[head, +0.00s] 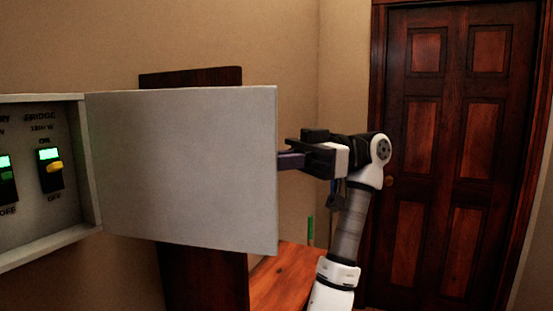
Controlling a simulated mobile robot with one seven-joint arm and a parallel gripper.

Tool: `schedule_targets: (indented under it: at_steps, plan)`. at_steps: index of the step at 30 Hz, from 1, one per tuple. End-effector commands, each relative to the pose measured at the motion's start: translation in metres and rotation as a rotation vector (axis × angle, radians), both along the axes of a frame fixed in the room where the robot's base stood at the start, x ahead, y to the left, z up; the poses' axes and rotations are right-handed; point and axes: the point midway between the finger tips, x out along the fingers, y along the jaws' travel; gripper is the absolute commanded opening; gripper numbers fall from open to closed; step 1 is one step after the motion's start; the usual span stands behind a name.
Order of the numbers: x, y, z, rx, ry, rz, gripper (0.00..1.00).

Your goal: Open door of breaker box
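The breaker box (90,170) is a grey metal box on the wall at the left edge of the head view, partly cut off by the frame. Its light grey door (185,165) is swung wide open to the right, hinged on the box's right side. Inside the box, switches with green lights show, one with a yellow lever (54,167). My gripper (290,160) is at the door's right free edge, its dark fingers pointing left. The fingertips meet or pass behind that edge; I cannot tell whether they touch it or how far apart they are.
A dark wood panel (200,76) stands behind the door. A wooden surface (282,277) lies below it, with a small green object (310,228) nearby. A dark wood room door (455,150) closes the wall at the right.

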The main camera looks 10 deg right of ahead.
Motion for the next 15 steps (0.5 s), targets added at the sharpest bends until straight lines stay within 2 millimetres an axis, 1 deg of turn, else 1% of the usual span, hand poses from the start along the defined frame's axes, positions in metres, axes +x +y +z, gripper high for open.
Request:
schedule_targets:
  at_steps: [1,6,7,10,11,15]
  plan:
    - [0.0037,0.0072,-0.008,-0.024,0.003,0.005,0.0]
    - [0.0035,0.0073,-0.008,-0.024,0.002,0.005,0.0]
    - [0.0035,0.0073,-0.008,-0.024,0.002,0.005,0.16]
    - [0.0035,0.0071,-0.0079,-0.024,0.002,0.004,0.29]
    - [0.0035,0.0071,-0.0079,-0.024,0.002,0.004,0.33]
    - [0.0033,0.0068,-0.0079,-0.023,0.001,0.004,0.33]
